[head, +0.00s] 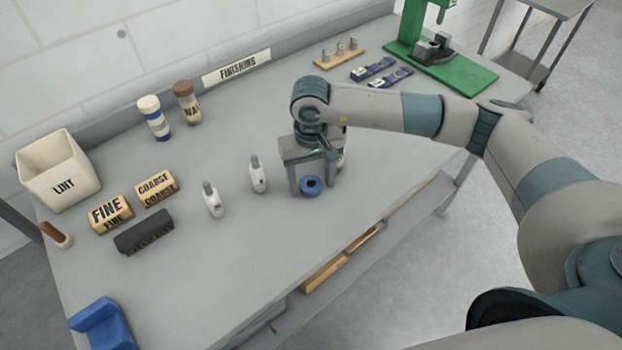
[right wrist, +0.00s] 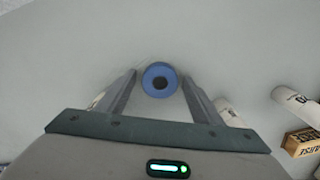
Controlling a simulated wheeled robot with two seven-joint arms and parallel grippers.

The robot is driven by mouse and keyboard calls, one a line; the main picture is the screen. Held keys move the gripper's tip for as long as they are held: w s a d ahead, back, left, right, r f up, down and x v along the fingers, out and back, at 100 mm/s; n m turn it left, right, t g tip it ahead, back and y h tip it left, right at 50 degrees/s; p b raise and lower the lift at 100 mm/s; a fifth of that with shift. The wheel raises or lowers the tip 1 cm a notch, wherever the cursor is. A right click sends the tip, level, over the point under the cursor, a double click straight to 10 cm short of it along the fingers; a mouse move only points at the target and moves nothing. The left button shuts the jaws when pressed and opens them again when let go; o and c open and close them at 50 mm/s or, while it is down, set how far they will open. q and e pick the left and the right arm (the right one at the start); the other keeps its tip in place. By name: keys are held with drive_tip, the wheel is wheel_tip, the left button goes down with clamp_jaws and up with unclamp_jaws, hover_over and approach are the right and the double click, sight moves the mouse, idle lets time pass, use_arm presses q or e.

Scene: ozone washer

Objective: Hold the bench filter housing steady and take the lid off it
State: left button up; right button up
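My right gripper (head: 312,180) is open above the bench, pointing down. A small round blue piece (head: 311,186) with a dark centre is at its fingertips. In the right wrist view the blue piece (right wrist: 159,70) lies between and just beyond the two open fingers (right wrist: 160,80), with a gap on each side. I cannot tell whether it is the filter housing, its lid or both; no other filter housing can be made out. A pale object, partly hidden, stands behind the right gripper. My left gripper is out of view.
Two white bottles (head: 258,174) (head: 214,203) stand left of the gripper. Further left are FINE (head: 110,213) and COARSE (head: 157,188) blocks, a dark brush (head: 144,232) and a LINT bin (head: 58,170). A blue bracket (head: 103,323) is front left. The bench's front middle is clear.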

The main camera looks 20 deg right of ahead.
drive_tip(key=shift+r, duration=0.15)
drive_tip(key=shift+r+p, duration=0.1)
drive_tip(key=shift+p, duration=0.2)
wheel_tip(320, 180, up, 12)
drive_tip(key=b, duration=0.5)
idle(0.6)
